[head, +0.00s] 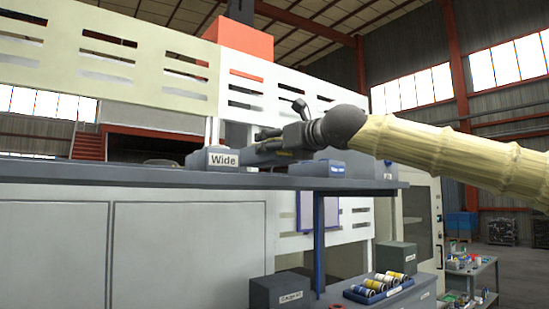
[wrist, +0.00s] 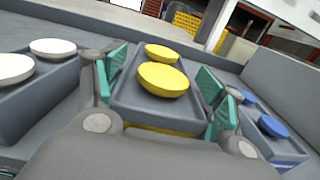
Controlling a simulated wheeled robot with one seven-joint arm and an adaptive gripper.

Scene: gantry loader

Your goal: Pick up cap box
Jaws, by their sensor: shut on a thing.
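A grey cap box (wrist: 127,92) with two yellow caps (wrist: 163,79) on top is between my gripper's fingers in the wrist view. My gripper (wrist: 161,88) is shut on this box, with teal pads along its left and right sides. In the head view, my gripper (head: 268,144) is low over the grey shelf, and the box in it is mostly hidden. Whether the box touches the shelf or is a little above it, I cannot tell.
A box with white caps (wrist: 52,47) stands close at left; a box with blue caps (wrist: 273,127) stands close at right. In the head view, a box labelled "Wide" (head: 222,160) sits left of my gripper on the shelf (head: 120,172). A tray of coloured rolls (head: 375,291) is lower down.

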